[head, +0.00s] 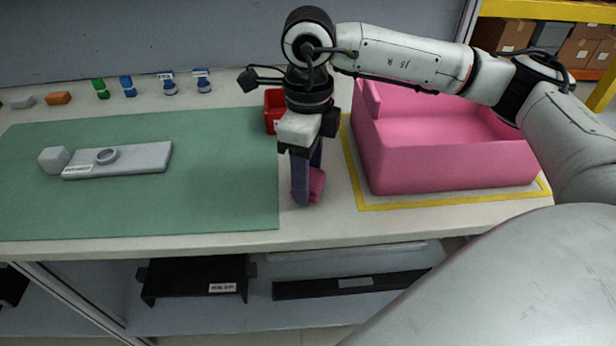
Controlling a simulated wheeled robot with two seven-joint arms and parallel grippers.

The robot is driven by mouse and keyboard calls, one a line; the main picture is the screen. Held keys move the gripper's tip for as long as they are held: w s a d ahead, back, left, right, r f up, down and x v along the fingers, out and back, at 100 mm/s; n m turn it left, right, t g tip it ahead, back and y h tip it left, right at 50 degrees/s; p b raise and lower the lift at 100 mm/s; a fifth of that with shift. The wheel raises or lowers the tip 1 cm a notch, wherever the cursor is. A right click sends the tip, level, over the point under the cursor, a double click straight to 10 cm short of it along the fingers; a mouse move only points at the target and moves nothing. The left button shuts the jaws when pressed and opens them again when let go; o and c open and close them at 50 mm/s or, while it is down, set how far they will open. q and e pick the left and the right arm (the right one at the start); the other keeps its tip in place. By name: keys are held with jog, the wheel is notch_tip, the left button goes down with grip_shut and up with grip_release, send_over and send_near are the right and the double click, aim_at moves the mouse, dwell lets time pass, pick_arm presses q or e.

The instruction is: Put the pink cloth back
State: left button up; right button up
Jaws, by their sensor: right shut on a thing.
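My right gripper (307,192) points down near the middle of the table. It is shut on the pink cloth (317,184), a small bunched piece that shows between and beside the fingers. The gripper stands between the green mat and the pink bin. I cannot tell whether the cloth touches the table. The large pink bin (450,167) stands to the right inside a yellow outline, and my right arm passes over its back part. A small red bin (272,110) is behind the gripper and partly hidden by it. My left gripper is not in view.
A green mat (200,205) covers the table's left side, with a grey labelled module (130,161) and a grey block (54,159) on it. Small green, blue and orange items line the back edge. A shelf below holds black trays (195,278).

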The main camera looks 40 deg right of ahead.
jog(key=shift+f, duration=0.5)
jog(key=shift+f, duration=0.25)
jog(key=o, duration=1)
jog(key=shift+r, duration=0.1)
notch_tip(320, 180, up, 12)
jog(key=shift+r, duration=0.15)
